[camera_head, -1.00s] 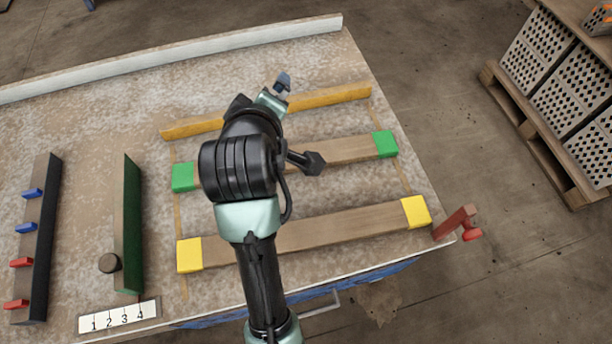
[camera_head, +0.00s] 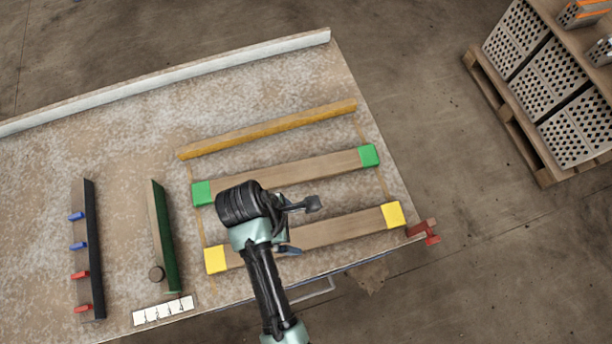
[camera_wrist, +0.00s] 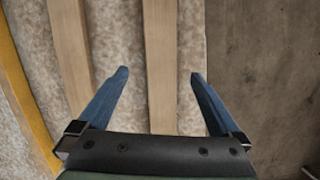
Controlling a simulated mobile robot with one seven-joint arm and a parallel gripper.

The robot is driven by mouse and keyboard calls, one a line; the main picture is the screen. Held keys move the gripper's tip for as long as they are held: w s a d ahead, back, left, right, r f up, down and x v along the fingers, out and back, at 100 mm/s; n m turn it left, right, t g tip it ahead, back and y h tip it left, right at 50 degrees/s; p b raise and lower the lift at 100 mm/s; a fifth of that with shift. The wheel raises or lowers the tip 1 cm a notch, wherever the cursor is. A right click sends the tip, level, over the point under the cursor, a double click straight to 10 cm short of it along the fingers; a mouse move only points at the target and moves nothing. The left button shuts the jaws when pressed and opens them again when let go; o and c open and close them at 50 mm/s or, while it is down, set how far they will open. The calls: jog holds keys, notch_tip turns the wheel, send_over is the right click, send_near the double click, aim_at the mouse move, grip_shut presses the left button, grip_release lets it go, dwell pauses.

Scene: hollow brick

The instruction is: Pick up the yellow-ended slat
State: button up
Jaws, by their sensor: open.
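The yellow-ended slat (camera_head: 345,230) is a brown wooden bar with a yellow block on each end. It lies on the table near its front edge, and my arm hides part of its left half. In the wrist view its bare wood (camera_wrist: 160,60) runs lengthwise between my fingers, with no yellow end showing. My gripper (camera_wrist: 159,75) is open and empty, with one blue finger on either side of the slat in the picture. I cannot tell how high the fingertips are above it. In the head view a blue part of the gripper shows at the slat.
A green-ended slat (camera_head: 310,169) lies behind, and an orange-yellow bar (camera_head: 268,129) beyond it. A red clamp-like piece (camera_head: 424,231) is at the table corner by the right yellow end. A green board (camera_head: 165,235), a dark pegged rack (camera_head: 93,250) and a number strip (camera_head: 163,311) are left.

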send_over(306, 237)
jog(key=a, duration=0.2)
jog(key=x, duration=0.2)
jog(key=a+x, duration=0.1)
jog(key=x, duration=0.1)
jog(key=shift+d+f+b, duration=0.1)
jog(key=shift+f+b, duration=0.3)
jog(key=x, duration=0.2)
jog(key=b+x, duration=0.1)
jog(key=x, duration=0.2)
jog(key=shift+s+f, duration=0.15)
jog(key=shift+s, duration=0.05)
grip_shut()
